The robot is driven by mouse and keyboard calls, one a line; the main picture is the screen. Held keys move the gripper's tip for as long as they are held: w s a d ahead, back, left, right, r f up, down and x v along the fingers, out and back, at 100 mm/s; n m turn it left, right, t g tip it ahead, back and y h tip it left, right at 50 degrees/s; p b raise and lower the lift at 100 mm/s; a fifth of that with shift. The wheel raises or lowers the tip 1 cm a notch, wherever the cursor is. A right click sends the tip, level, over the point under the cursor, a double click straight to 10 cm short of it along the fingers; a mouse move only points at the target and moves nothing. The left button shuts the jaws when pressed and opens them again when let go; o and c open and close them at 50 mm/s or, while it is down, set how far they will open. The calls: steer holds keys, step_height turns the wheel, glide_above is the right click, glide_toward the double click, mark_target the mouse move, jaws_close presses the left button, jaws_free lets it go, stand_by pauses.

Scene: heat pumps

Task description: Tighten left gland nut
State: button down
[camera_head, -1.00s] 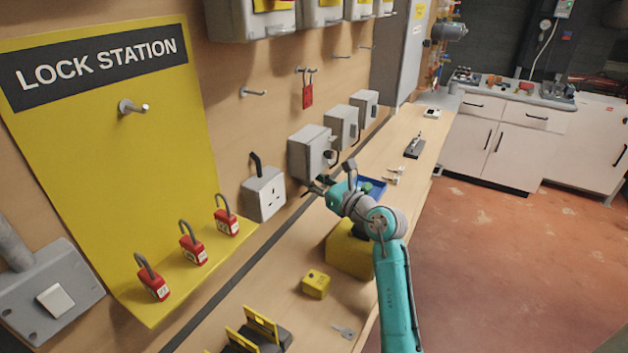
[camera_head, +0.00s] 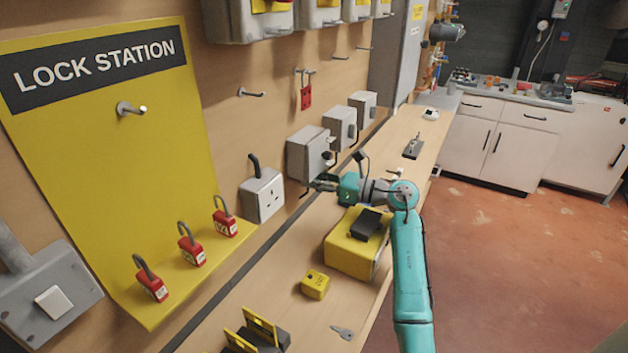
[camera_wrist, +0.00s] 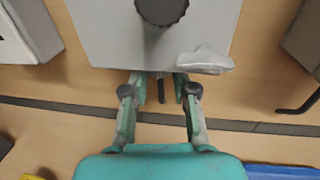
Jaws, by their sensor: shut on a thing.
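The leftmost grey enclosure (camera_head: 309,154) is fixed to the wall; its grey front fills the top of the wrist view (camera_wrist: 105,35). My gripper (camera_head: 318,184) is at its lower edge, with the fingertips (camera_wrist: 159,78) on either side of the small gland nut (camera_wrist: 160,75) under the box. The fingers are closed on the nut, which is mostly hidden between them. A short black cable end (camera_wrist: 161,92) hangs down between the fingers.
A dark round knob (camera_wrist: 162,10) and a pale lever-like part (camera_wrist: 205,62) are close above my fingers. A white socket (camera_head: 263,194) is left of the enclosure. A yellow case (camera_head: 352,252) stands on the bench below my arm. More grey enclosures (camera_head: 339,126) are to the right.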

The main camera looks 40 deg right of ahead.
steer(key=shift+f+n+g+y, duration=0.1)
steer(key=shift+n+g+y, duration=0.2)
steer(key=shift+y, duration=0.1)
steer(key=c, duration=0.9)
jaws_free()
steer(key=shift+d, duration=0.15)
steer(key=v, duration=1.2)
